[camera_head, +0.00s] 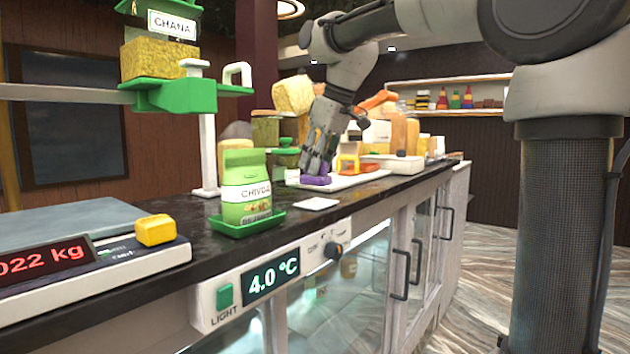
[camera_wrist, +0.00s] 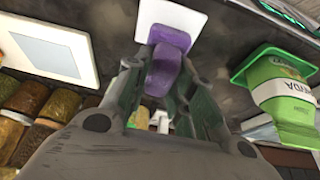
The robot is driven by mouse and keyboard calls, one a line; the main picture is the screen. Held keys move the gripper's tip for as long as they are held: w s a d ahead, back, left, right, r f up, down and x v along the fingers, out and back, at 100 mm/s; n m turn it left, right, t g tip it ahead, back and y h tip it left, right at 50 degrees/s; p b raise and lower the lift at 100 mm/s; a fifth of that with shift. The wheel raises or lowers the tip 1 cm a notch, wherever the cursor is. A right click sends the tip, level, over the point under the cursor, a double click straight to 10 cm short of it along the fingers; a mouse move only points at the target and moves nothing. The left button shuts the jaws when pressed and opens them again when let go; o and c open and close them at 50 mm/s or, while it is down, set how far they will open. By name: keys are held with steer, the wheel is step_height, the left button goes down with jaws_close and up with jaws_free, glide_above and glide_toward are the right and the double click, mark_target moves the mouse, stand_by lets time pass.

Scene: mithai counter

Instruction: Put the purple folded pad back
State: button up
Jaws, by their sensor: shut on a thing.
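The purple folded pad (camera_wrist: 164,68) is held between the fingertips of my gripper (camera_wrist: 160,85) in the wrist view. It shows two thick, rounded purple sections, one beyond the other. In the head view the pad (camera_head: 314,180) shows under my downward-pointing gripper (camera_head: 318,166), low over the counter. Whether the pad touches the counter I cannot tell. A small white square (camera_head: 316,204) lies near the counter's front edge. In the wrist view the pad covers part of this white square (camera_wrist: 205,22).
A green CHIVDA packet (camera_head: 245,185) stands on a green tray (camera_head: 262,224) beside the white square. A scale (camera_head: 120,262) with a yellow block (camera_head: 155,230) is at the left. A white board (camera_head: 362,179) and several food items lie behind. Dark counter (camera_head: 385,184) shows along the front.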

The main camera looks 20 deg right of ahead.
mark_target(317, 178)
steer(key=shift+f, duration=1.95)
steer(key=o, duration=0.9)
steer(key=shift+f, duration=0.1)
steer(key=v, duration=1.2)
steer(key=s+d+f+m+h, duration=0.1)
steer(key=s+d+f+m, duration=0.1)
steer(key=s+d+f, duration=0.2)
steer(key=s+d+f+m, duration=0.2)
steer(key=s+d+f, duration=0.2)
steer(key=s+f, duration=0.7)
steer(key=s+d+f+m+h, duration=0.1)
steer(key=s+d+f+m, duration=0.2)
steer(key=s+f, duration=0.4)
steer(key=shift+s+d+f+t+h, duration=0.1)
steer(key=shift+s+d+f+t, duration=0.1)
steer(key=shift+f, duration=0.4)
steer(key=shift+s+d+f+t+h, duration=0.1)
steer(key=shift+d+f, duration=0.1)
steer(key=shift+f, duration=0.35)
steer(key=shift+s+d+f+t+h, duration=0.1)
steer(key=shift+d+f, duration=0.1)
steer(key=shift+f, duration=0.4)
